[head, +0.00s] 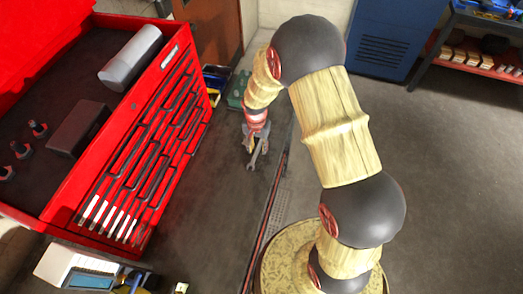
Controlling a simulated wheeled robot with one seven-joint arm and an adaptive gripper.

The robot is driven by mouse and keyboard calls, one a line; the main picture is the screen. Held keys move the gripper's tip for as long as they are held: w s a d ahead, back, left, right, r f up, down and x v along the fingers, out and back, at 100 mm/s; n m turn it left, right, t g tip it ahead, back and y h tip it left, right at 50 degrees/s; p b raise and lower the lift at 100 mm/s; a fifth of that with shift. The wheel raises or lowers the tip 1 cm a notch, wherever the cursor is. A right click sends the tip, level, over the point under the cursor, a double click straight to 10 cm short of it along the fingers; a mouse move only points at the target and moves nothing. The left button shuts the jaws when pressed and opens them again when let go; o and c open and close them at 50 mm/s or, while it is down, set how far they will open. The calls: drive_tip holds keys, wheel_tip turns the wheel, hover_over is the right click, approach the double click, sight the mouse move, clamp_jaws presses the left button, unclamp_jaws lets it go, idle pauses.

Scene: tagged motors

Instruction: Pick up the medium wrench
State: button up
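My gripper (255,141) is at the end of my arm, to the right of the red tool chest and above the grey floor. It looks shut on a grey wrench (253,158), whose open jaw end hangs below the fingers. The upper part of this wrench is hidden by the gripper. Several silver wrenches (107,216) stand in a row at the lower front of the chest. The size of the held wrench against these is hard to tell.
The red tool chest (60,205) fills the left, with a grey box (131,57) and a dark box (79,128) on top. A green case (239,90) lies on the floor behind my gripper. A blue cabinet (388,35) stands behind. The floor at right is clear.

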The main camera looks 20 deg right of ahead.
drive_tip(key=shift+c, duration=1.2)
clamp_jaws()
